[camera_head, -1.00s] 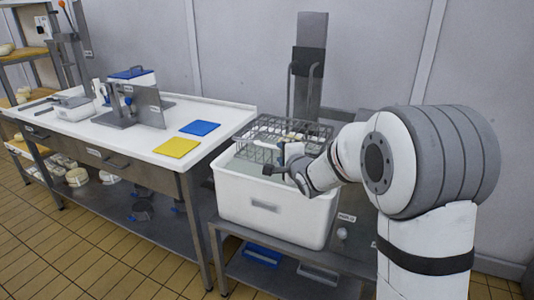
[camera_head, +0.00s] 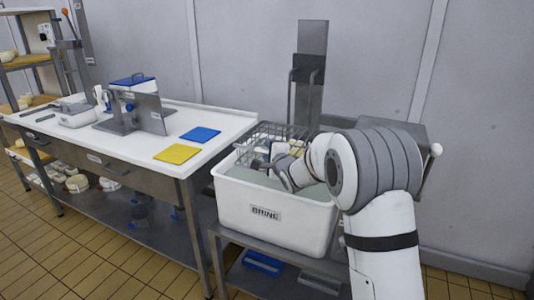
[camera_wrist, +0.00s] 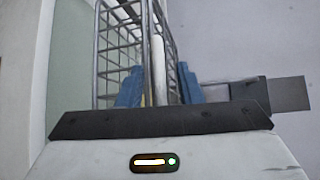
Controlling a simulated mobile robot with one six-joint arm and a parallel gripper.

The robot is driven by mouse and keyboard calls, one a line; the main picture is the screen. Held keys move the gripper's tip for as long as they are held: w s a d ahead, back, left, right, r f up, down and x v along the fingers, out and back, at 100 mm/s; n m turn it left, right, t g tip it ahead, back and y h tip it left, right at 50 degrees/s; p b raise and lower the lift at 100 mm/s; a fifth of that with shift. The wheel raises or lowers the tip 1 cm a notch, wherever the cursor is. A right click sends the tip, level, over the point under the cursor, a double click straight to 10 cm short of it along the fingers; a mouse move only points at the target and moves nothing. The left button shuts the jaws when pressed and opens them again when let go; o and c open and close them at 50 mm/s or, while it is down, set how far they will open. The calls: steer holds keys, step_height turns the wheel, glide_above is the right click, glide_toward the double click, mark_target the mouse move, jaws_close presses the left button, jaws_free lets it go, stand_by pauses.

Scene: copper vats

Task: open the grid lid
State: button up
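The wire grid (camera_head: 283,131) sits at the back of the white tub labelled BRINE (camera_head: 228,197); my arm hides its right part. I cannot tell whether this grid is a separate lid or part of a basket. My gripper (camera_head: 262,163) is at the grid's front side, over the tub. In the wrist view the grid (camera_wrist: 120,45) rises ahead, and a white upright bar (camera_wrist: 159,70) stands between my two blue fingertips (camera_wrist: 160,88). Narrow gaps seem to show on both sides of the bar, so the fingers look open around it.
A work table (camera_head: 225,122) stands left of the tub, with a yellow board (camera_head: 177,154) and a blue board (camera_head: 200,134). A grey upright post (camera_head: 311,70) stands behind the tub.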

steer(key=shift+c, duration=0.3)
jaws_close()
